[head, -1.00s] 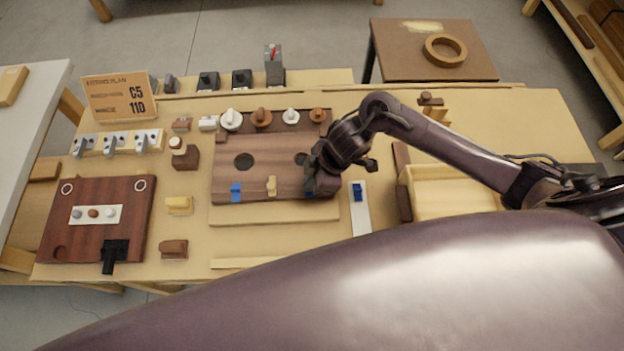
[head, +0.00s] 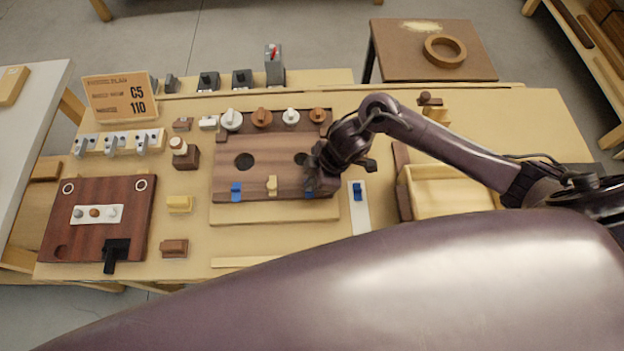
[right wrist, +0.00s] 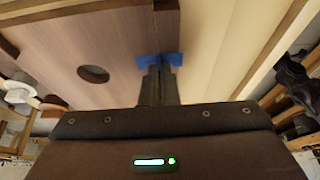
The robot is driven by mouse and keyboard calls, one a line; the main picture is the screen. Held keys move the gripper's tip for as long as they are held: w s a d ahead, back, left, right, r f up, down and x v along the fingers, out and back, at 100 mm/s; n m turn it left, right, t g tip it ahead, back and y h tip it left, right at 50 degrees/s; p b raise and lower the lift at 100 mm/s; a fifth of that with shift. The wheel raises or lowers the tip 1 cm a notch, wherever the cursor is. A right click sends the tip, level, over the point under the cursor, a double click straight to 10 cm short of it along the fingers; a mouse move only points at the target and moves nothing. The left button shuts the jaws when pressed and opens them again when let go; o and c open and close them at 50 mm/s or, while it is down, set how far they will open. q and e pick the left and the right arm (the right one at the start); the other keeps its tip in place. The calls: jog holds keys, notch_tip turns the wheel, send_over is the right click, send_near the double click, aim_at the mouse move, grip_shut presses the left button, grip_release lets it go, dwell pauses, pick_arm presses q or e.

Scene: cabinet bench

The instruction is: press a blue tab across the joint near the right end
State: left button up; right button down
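Another blue tab (head: 309,196) lies near the right end, mostly covered by my right gripper (head: 316,184). In the right wrist view, this blue tab (right wrist: 173,59) spans the seam, showing on both sides of the fingertips. My right gripper (right wrist: 158,68) is closed on its middle; the exact contact is hidden. My left gripper is out of view.
A white strip (head: 360,218) with another blue tab (head: 357,190) lies right of the panel. A pale tray (head: 452,202) stands farther right. Knobs (head: 262,118) line the panel's back.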

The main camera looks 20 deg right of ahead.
jog(key=shift+s+f+p, duration=0.15)
jog(key=shift+s+p, duration=0.05)
jog(key=shift+p, duration=0.15)
dwell(0.7)
jog(key=c, duration=2.1)
grip_release()
jog(key=o, duration=0.5)
jog(key=shift+o, duration=0.4)
jog(key=shift+w, duration=0.1)
jog(key=shift+o, duration=1.4)
notch_tip(320, 180, up, 8)
jog(key=p, duration=0.8)
jog(key=shift+f, duration=0.1)
